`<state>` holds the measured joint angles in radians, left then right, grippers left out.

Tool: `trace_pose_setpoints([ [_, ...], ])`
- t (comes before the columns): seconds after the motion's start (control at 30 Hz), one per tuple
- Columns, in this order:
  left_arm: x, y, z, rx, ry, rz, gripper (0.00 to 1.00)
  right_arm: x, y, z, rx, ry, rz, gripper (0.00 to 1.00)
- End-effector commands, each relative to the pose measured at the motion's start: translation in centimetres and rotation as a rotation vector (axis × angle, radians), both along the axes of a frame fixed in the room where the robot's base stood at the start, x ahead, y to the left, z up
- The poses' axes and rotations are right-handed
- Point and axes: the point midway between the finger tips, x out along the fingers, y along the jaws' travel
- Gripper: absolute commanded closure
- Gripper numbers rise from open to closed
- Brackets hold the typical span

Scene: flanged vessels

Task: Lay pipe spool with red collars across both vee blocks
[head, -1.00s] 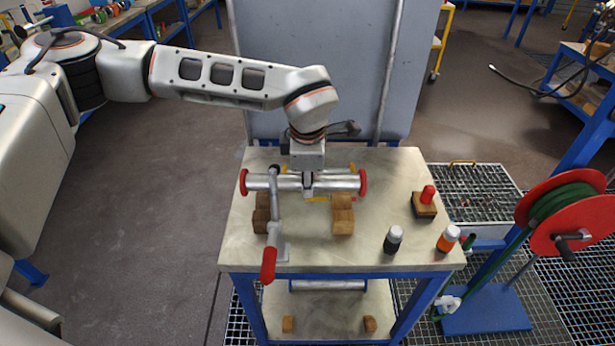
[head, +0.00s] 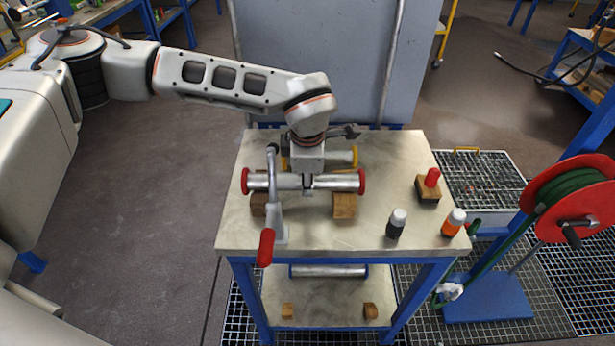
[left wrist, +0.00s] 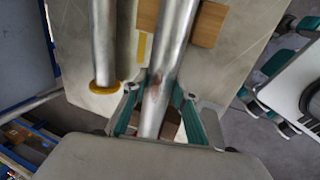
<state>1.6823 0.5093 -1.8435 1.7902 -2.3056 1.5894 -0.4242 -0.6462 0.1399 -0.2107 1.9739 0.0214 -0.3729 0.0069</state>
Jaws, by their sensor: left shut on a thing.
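The pipe spool with red collars (head: 335,181) lies crosswise over the table, a red collar at each end. My left gripper (head: 308,187) is shut on its middle from above. In the left wrist view the teal fingers (left wrist: 158,105) sit on either side of the grey pipe (left wrist: 172,45). Two wooden vee blocks, left (head: 259,205) and right (head: 344,206), show under and in front of the spool, with the pipe covering their rear parts. I cannot tell whether the pipe touches them.
A clamp with a red handle (head: 266,247) stands upright in front of the spool's left part. A yellow-collared spool (head: 342,157) lies behind. A black bottle (head: 396,225), an orange bottle (head: 453,224) and a block with a red knob (head: 428,187) stand at right.

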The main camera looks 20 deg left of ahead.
Motion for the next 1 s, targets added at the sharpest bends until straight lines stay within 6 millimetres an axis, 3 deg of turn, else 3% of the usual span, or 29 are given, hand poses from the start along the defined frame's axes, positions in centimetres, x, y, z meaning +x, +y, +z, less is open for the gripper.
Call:
trace_pose_setpoints([
  [1.0, 0.12, -0.06, -0.72, -0.002, -0.004, -0.001, 1.00, -0.08, -0.06, -0.40, 0.000, 0.003, -0.001, 0.60],
])
